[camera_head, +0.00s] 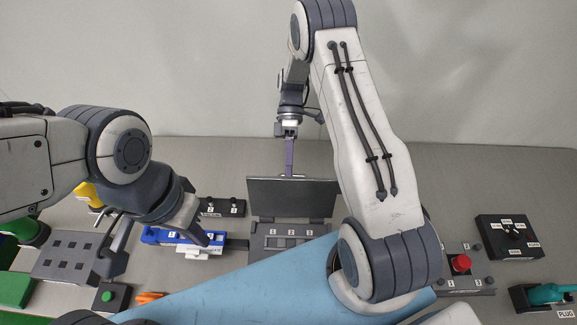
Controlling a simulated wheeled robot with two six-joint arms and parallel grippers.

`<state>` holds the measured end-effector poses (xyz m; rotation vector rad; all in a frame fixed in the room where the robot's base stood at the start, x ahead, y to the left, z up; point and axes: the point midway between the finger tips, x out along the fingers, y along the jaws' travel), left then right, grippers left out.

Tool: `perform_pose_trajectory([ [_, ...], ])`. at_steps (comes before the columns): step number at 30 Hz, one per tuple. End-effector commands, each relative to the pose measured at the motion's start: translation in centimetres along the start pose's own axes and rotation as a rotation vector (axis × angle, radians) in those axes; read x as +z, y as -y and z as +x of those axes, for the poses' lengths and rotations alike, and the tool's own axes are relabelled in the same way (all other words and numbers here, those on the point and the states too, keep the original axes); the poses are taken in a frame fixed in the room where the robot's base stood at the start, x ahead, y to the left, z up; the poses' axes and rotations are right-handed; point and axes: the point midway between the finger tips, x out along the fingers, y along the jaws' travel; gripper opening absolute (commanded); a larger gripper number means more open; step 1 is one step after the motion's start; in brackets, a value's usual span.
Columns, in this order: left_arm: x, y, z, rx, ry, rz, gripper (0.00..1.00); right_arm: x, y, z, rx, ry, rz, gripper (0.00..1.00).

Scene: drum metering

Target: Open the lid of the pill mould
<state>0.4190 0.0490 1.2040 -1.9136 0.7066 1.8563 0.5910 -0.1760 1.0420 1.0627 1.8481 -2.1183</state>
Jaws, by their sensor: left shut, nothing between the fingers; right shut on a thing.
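The pill mould's dark lid (275,205) stands raised at the back of its base in the head view. The grey base (262,243) lies in front of it with numbered labels showing. My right gripper (290,172) is shut on the lid at the middle of its upper edge, where a small light handle shows. My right forearm hides the right side of the mould.
A blue device (152,236) with a white slider (190,250) sits left of the mould. A grey holed block (65,255) and green button (107,296) are further left. A red button (460,263) and black dial box (512,238) are right. A blue surface (240,290) crosses the front.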

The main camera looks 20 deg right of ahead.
Motion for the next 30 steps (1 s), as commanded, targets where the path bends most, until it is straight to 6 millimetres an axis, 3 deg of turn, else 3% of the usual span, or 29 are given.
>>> perform_pose_trajectory([
  [7, 0.0, 0.0, 0.1, 0.0, 0.0, 0.0, 0.0, 0.2, -0.6, 0.1, 0.016, 0.009, 0.0, 0.0],
  [8, 0.0, 0.0, 0.1, 0.0, 0.0, 0.0, 0.0, 0.2, -0.6, 0.1, 0.016, 0.009, 0.0, 0.26],
  [9, 0.0, 0.0, 0.1, 0.0, 0.0, 0.0, 0.0, 0.2, -0.6, 0.0, 0.016, 0.01, 0.0, 0.41],
  [10, 0.0, 0.0, 0.1, 0.0, 0.0, 0.0, 0.0, 0.2, -0.6, 0.0, 0.016, 0.009, 0.0, 0.45],
  [23, 0.0, 0.1, 0.6, 0.0, 0.0, 0.0, 0.0, 0.1, 0.1, -0.5, 0.016, 0.006, -0.001, 0.45],
  [29, 0.1, 0.2, 2.6, 0.0, 0.0, -0.003, 0.0, 0.2, 2.8, -2.4, 0.022, 0.006, -0.001, 0.45],
  [30, 0.1, 0.2, 2.8, 0.0, 0.0, -0.003, 0.0, 1.3, 3.5, -2.3, 0.018, 0.003, 0.003, 0.45],
])
